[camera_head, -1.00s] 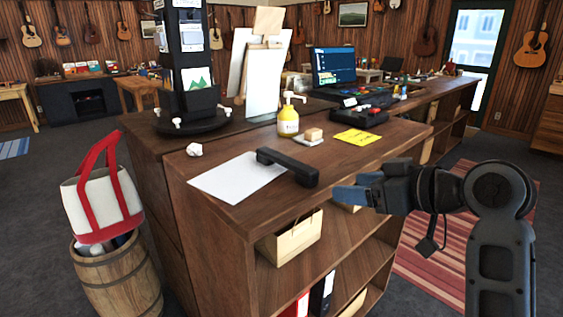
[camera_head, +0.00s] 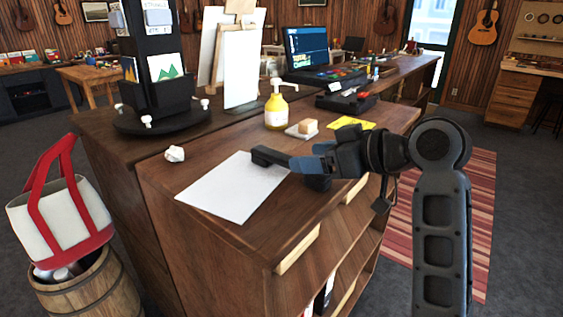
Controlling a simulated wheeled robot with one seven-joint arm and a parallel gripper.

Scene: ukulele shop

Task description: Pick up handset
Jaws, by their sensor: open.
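The black handset (camera_head: 268,156) lies on the wooden counter (camera_head: 185,225), its far left end resting on a white sheet of paper (camera_head: 232,190). My gripper (camera_head: 305,164) is open and comes in from the right, low over the counter. In the picture its blue fingertips overlap the middle of the handset and hide part of it. The handset's near right end shows just below the fingers. I cannot tell whether the fingers touch the handset or stand around it.
A yellow pump bottle (camera_head: 277,111), a soap-like block on a dish (camera_head: 307,127) and a yellow note (camera_head: 352,122) stand behind the gripper. A crumpled paper (camera_head: 175,154) and a black display rack (camera_head: 160,108) are at the left. The counter's front left is clear.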

